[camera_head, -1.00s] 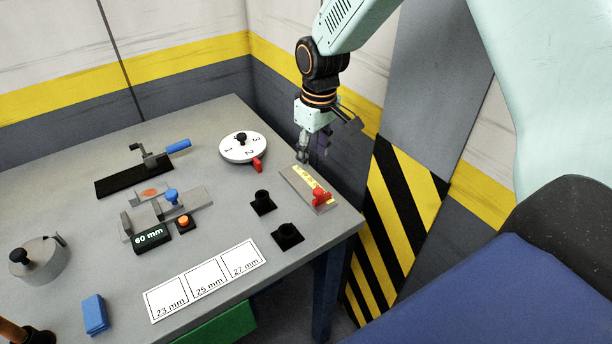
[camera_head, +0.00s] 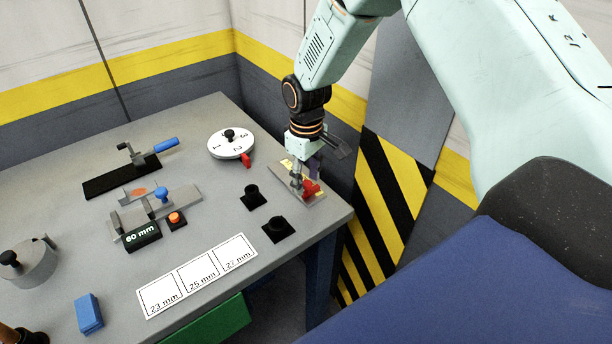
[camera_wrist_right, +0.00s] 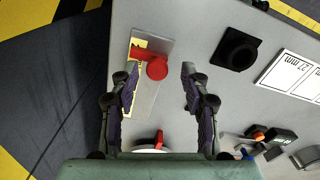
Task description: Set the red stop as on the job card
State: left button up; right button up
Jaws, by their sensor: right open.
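The red stop (camera_head: 313,187) sits on a flat metal plate (camera_head: 320,200) with a yellow scale strip, near the table's right edge. In the wrist view, the red stop (camera_wrist_right: 157,68) shows a round knob and a red arm reaching left over the yellow scale (camera_wrist_right: 134,84). My right gripper (camera_head: 298,187) is at the plate, pointing down and partly covering the stop. In the wrist view its open fingers stand on either side of the knob, and I see no contact. The scale marks are too small to read. I cannot make out a job card. My left gripper is not in view.
Two black sockets (camera_head: 252,197) (camera_head: 278,229) stand left of the plate. A white numbered dial (camera_head: 230,144) with a red pointer is behind. A 60 mm display (camera_head: 141,236), a clamp (camera_head: 130,172) and a card marked 23, 25 and 27 mm (camera_head: 197,275) lie further left.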

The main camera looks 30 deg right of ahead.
jog(key=shift+w+d+f, duration=0.15)
jog(key=shift+w, duration=0.1)
jog(key=shift+c, duration=0.9)
jog(key=shift+s, duration=0.1)
jog(key=c, duration=0.4)
grip_shut()
